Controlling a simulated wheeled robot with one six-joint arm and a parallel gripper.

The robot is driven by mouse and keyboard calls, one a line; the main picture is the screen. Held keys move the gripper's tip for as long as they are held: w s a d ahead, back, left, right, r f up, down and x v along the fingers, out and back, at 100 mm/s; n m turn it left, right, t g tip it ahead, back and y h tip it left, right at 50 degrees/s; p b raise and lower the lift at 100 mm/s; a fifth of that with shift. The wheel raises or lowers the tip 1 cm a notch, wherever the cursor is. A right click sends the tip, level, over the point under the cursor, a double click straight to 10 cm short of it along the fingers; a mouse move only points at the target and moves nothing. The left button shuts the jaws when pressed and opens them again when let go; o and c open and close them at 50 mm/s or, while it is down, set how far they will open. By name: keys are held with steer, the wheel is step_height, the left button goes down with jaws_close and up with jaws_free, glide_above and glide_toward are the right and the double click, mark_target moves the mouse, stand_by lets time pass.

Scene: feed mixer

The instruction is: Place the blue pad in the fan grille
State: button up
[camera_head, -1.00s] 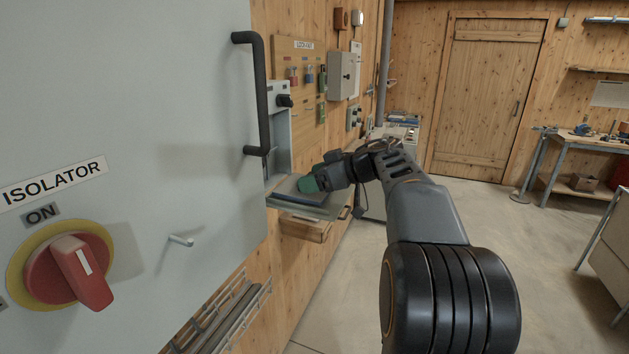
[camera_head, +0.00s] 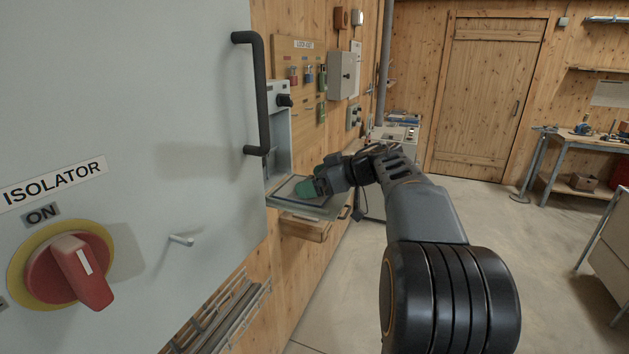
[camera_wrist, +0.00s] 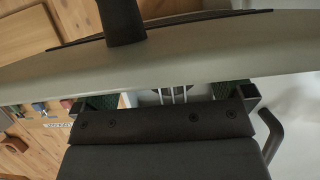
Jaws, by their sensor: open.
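The fan grille (camera_head: 332,214) appears as a light, hinged-out frame standing out from the cabinet at mid-left in the head view. A dark blue-grey edge (camera_head: 285,188) inside it looks like the blue pad, lying low in the frame; my gripper hides part of it. I cannot tell whether it is fully seated. My gripper (camera_head: 306,189), with green fingertips, is open just over the frame. In the wrist view the open green fingertips (camera_wrist: 168,97) stand apart in front of a broad pale band; no blue pad can be made out there.
The grey cabinet door (camera_head: 150,130) with a black handle (camera_head: 262,95) and a red isolator switch (camera_head: 70,270) fills the left. A wooden ledge (camera_head: 304,230) sits below the grille. The floor (camera_head: 335,300) to the right is clear.

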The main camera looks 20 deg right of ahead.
steer(key=shift+s+d+r, duration=0.2)
steer(key=shift+d+r, duration=0.05)
steer(key=shift+r, duration=0.05)
steer(key=v, duration=1.1)
steer(key=shift+b, duration=0.3)
steer(key=shift+s+d, duration=0.1)
